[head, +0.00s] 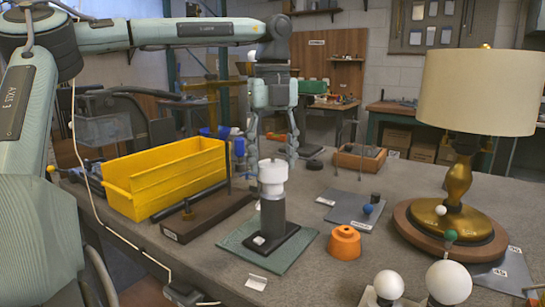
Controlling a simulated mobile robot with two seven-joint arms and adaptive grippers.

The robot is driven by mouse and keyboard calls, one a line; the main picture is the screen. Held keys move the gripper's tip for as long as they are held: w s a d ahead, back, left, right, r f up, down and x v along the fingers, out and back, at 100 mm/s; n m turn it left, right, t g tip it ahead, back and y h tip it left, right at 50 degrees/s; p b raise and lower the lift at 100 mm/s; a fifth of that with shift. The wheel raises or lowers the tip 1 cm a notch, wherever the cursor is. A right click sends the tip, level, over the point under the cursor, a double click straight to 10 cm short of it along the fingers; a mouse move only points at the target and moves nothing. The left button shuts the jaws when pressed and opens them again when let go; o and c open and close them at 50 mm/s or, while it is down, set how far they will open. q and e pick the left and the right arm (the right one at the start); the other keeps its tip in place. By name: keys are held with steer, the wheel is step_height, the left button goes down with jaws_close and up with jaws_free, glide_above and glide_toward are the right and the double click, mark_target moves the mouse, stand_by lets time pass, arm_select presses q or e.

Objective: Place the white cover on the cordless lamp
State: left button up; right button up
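The cordless lamp (273,216) is a dark upright column on a dark base, standing on a green mat (300,241). The white cover (272,180) is a stepped white cylinder sitting upright on top of the column, in line with it. My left gripper (271,157) points down from above, its two fingers spread wide on the left and right of the cover's top. Clear gaps show between the fingers and the cover. Whether the fingers are level with the cover or behind it in depth is hard to tell. My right gripper is not in view.
A yellow bin (170,181) and a brown board with a peg (200,215) stand to the left. An orange part (345,242) lies right of the mat. A large brass lamp (458,190) stands at the right. White bulbs (448,282) are at the front right.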

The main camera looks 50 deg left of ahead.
mark_target(273, 162)
arm_select(q)
steer(key=o, duration=0.3)
steer(key=shift+r, duration=0.4)
step_height(273, 162, up, 6)
steer(key=shift+f, duration=0.2)
step_height(273, 162, up, 6)
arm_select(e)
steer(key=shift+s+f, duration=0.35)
arm_select(q)
steer(key=shift+f, duration=0.1)
